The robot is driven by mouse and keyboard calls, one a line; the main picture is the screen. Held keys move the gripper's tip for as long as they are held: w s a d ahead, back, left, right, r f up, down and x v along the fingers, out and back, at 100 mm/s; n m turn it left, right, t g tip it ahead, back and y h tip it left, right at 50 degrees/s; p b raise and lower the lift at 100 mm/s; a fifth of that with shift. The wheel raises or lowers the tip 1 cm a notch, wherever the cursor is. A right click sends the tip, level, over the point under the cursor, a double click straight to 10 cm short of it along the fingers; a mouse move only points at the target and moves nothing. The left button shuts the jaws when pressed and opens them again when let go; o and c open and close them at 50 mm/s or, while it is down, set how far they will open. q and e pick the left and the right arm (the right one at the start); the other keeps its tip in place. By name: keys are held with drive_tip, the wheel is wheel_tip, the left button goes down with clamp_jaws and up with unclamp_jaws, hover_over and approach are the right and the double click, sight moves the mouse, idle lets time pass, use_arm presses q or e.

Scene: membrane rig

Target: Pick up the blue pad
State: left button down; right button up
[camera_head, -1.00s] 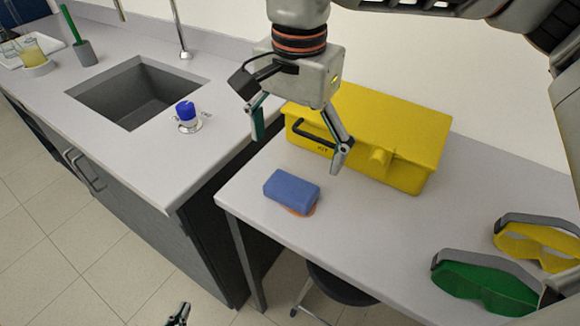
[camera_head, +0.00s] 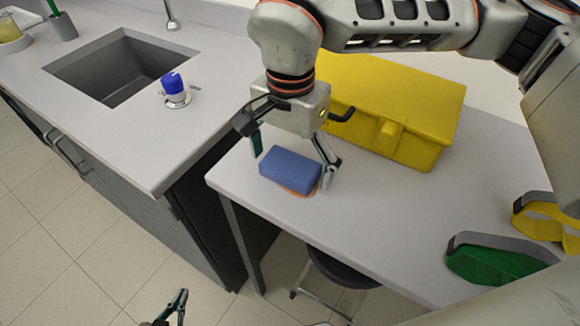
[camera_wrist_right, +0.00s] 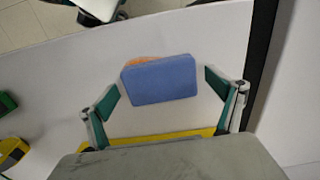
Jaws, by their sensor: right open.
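The blue pad (camera_head: 290,170) lies near the front left corner of the light table, on top of a thin orange piece (camera_head: 299,193) that peeks out at its edge. My right gripper (camera_head: 291,167) is just above and around the pad, with one finger to each side of it. In the right wrist view the pad (camera_wrist_right: 160,79) lies between the open fingertips, with a gap on both sides. My left gripper (camera_head: 177,303) shows at the bottom edge, low over the floor and away from the table; its fingers look spread, with nothing between them.
A yellow case (camera_head: 395,110) stands behind the pad. To the left is a counter with a sink (camera_head: 120,70) and a blue-capped item (camera_head: 174,88). A stool (camera_head: 340,272) is below.

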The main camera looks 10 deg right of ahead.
sight(290, 164)
drive_tip(key=c, duration=0.8)
use_arm(q)
drive_tip(key=shift+s+f, duration=0.4)
drive_tip(key=shift+s, duration=0.1)
use_arm(e)
drive_tip(key=shift+c, duration=0.3)
use_arm(q)
drive_tip(key=shift+s+d+r+p, duration=0.1)
drive_tip(key=shift+d+r+p, duration=0.15)
drive_tip(key=shift+r+p, duration=0.75)
use_arm(e)
wheel_tip(290, 164, up, 20)
